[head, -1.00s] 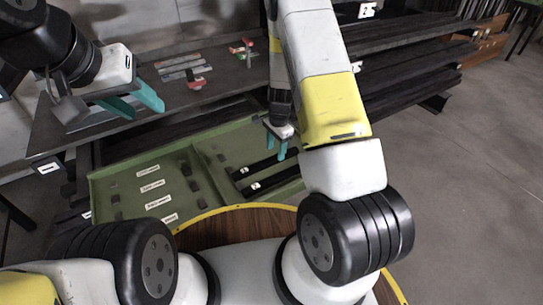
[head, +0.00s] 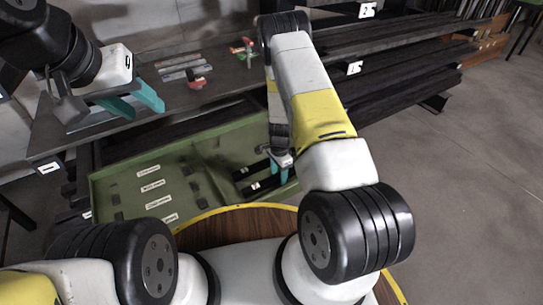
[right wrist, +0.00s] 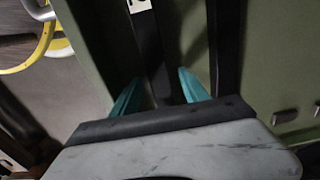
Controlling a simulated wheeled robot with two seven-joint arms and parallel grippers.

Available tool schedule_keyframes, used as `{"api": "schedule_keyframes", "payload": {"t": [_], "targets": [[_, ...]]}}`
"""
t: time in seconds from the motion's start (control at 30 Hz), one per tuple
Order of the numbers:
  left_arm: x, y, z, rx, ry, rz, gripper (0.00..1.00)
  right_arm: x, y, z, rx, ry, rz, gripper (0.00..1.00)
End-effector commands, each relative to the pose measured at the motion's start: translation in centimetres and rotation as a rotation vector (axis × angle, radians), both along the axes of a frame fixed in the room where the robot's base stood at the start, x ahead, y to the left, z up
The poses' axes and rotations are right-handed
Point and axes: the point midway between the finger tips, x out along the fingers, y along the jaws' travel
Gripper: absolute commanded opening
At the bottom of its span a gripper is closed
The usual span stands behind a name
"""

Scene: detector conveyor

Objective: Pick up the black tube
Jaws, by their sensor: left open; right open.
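Two black tubes with white labels lie in the right part of the green tray (head: 125,187); the nearer tube (head: 262,187) and the farther tube (head: 250,171) are partly hidden by my right arm and gripper. My right gripper (head: 282,173) points down over the tubes, open and empty. In the right wrist view, one black tube (right wrist: 150,45) runs between the teal fingers of the right gripper (right wrist: 157,90), with a gap on both sides. The other dark tube (right wrist: 228,45) lies to the right, outside the fingers. My left gripper (head: 140,103) is open and empty, high at the left.
A dark table (head: 225,75) behind the tray holds grey strips (head: 180,67), a red part (head: 196,83) and a red-green item (head: 243,47). Dark shelves (head: 400,65) stand at the right. The tray's left part holds several white labels and small dark blocks.

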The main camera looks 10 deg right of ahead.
Motion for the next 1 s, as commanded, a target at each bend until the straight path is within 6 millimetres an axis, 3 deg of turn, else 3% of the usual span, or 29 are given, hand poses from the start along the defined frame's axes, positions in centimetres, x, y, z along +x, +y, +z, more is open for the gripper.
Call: {"api": "schedule_keyframes", "payload": {"t": [0.13,0.4,1.0], "targets": [[0.0,0.0,0.0,0.0,0.0,0.0,0.42,0.01,0.0,0.04,0.0,0.0,0.0,0.51],[0.0,0.0,0.0,0.0,0.0,0.0,0.42,0.01,0.0,0.06,0.0,0.0,0.0,0.0],[0.0,0.0,0.0,0.0,0.0,0.0,0.42,0.03,0.01,0.1,0.0,0.0,0.0,0.0]]}}
